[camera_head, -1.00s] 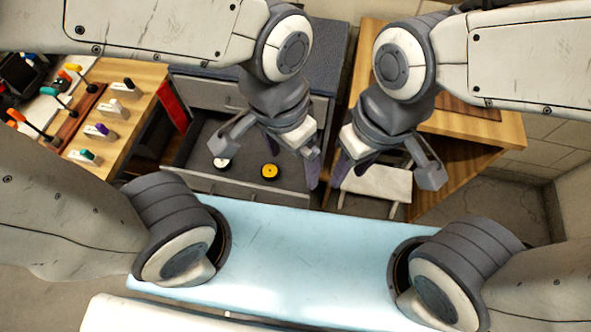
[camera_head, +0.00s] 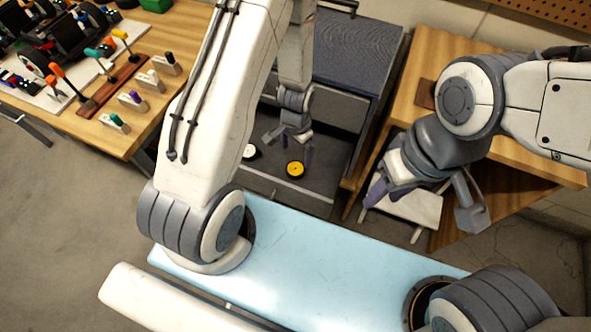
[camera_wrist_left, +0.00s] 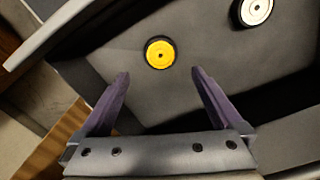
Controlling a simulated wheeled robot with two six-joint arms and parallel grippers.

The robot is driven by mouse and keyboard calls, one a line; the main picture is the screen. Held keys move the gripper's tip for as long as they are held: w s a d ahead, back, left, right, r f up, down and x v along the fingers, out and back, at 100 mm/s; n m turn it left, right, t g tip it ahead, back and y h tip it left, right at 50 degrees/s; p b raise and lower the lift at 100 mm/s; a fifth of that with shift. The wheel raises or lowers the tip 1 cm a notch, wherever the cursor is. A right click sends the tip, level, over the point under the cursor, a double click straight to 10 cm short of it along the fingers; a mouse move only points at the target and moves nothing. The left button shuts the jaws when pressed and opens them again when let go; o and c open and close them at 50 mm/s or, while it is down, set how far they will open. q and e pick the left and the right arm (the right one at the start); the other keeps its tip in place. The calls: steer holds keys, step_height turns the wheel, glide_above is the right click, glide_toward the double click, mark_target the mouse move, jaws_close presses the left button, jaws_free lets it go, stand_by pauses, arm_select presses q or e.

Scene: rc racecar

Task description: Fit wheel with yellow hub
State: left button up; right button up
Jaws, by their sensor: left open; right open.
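The wheel with the yellow hub (camera_head: 295,169) lies flat in an open grey drawer (camera_head: 268,186). In the left wrist view the yellow-hub wheel (camera_wrist_left: 160,53) is beyond the fingertips, roughly between their lines and apart from them. My left gripper (camera_head: 290,142) is open and empty, above the drawer just behind the wheel; its purple fingers (camera_wrist_left: 158,78) are spread in the wrist view. My right gripper (camera_head: 415,195) is open and empty, off to the right over a white stool. The racecar (camera_head: 62,40) stands on the workbench at the upper left, partly cut off.
A wheel with a white hub (camera_head: 249,152) lies in the same drawer, left of the yellow one; it also shows in the wrist view (camera_wrist_left: 255,11). Several colour-handled tools stand on the wooden bench (camera_head: 190,40). A white stool (camera_head: 418,208) stands right of the drawer cabinet.

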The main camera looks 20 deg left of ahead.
mark_target(295, 166)
arm_select(q)
step_height(295, 166, down, 9)
steer(key=shift+a+r, duration=0.1)
steer(key=c, duration=1.2)
steer(key=shift+c, duration=0.2)
steer(key=shift+r, duration=0.15)
